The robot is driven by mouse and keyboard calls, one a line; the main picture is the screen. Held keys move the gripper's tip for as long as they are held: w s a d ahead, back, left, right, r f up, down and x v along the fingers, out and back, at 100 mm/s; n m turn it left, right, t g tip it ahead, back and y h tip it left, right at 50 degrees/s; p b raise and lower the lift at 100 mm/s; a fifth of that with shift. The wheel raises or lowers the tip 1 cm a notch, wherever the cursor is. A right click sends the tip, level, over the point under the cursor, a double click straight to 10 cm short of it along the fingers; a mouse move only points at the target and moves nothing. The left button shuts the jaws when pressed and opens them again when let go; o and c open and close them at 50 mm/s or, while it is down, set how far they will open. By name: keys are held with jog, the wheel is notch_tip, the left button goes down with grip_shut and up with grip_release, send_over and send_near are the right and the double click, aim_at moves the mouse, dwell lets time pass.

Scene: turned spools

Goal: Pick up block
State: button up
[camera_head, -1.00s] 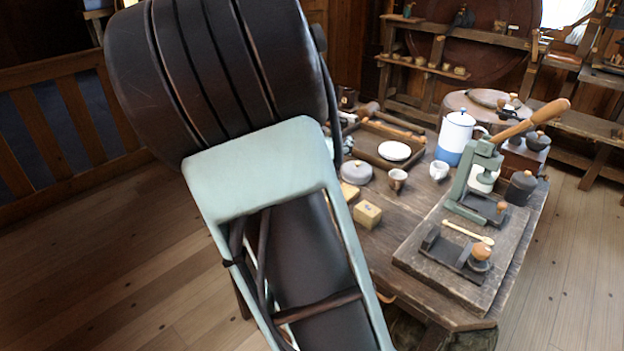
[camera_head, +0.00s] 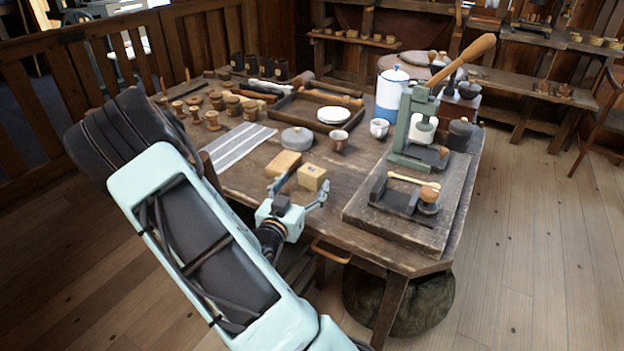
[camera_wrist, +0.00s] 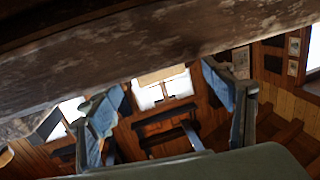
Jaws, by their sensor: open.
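A small yellow wooden block (camera_head: 311,177) sits near the front edge of the wooden table (camera_head: 340,225) in the head view. A flatter, light wooden block (camera_head: 284,164) lies just left of it. My gripper (camera_head: 298,189) is open and empty at the table's front edge, with its fingers spread just in front of the two blocks. Its exact gap to them is hard to tell. The wrist view shows both fingers apart (camera_wrist: 163,84), with the table's edge or underside across the top.
Right of the blocks is a board (camera_head: 400,225) bearing a green lever press (camera_head: 408,130) and a tamper. Behind stand a grey lidded tin (camera_head: 297,139), a brown cup (camera_head: 339,140) and a tray (camera_head: 290,110). A striped cloth (camera_head: 238,145) lies left; several spools stand beyond.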

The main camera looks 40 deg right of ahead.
aim_at(309, 180)
jog(key=x, duration=0.3)
jog(key=f+b+x, duration=0.1)
jog(key=x, duration=0.1)
jog(key=shift+d, duration=0.35)
jog(key=shift+c, duration=0.4)
jog(key=c, duration=1.2)
